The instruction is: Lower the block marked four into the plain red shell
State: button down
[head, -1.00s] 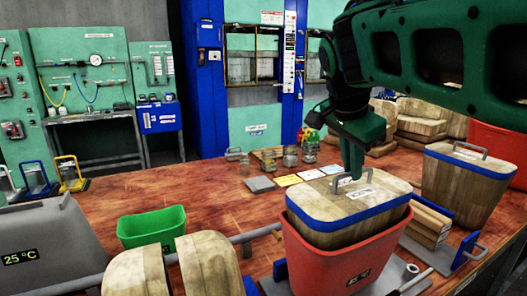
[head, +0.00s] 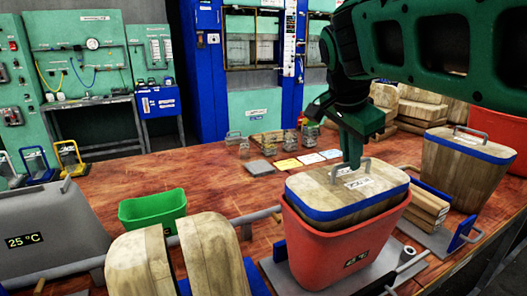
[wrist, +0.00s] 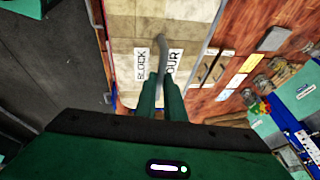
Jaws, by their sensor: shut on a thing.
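The wooden block (head: 325,197) has a blue band, a grey top handle (head: 366,164) and a label. In the wrist view its top (wrist: 128,28) reads "BLOCK" and "FOUR". It sits partly inside the red shell (head: 330,250), with its top and band above the rim. How deep it reaches is hidden. The shell's front bears a small dark temperature display. My gripper (head: 352,163) is above the block, shut on its handle; the wrist view shows the fingers (wrist: 160,90) closed at the handle (wrist: 163,50).
Another blue-banded block (head: 465,160) and another red shell (head: 498,130) stand at the right. A green bin (head: 152,209), a grey "25 °C" box (head: 35,225) and a rounded wooden piece (head: 140,262) are at the left. Cards and small jars lie behind the shell.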

jog(key=shift+f, duration=0.25)
dwell(0.4)
jog(key=c, duration=1.8)
grip_release()
jog(key=shift+o, duration=0.2)
jog(key=shift+f, duration=0.15)
jog(key=v, duration=1.1)
jog(key=shift+w, duration=0.15)
jog(key=shift+d, duration=0.15)
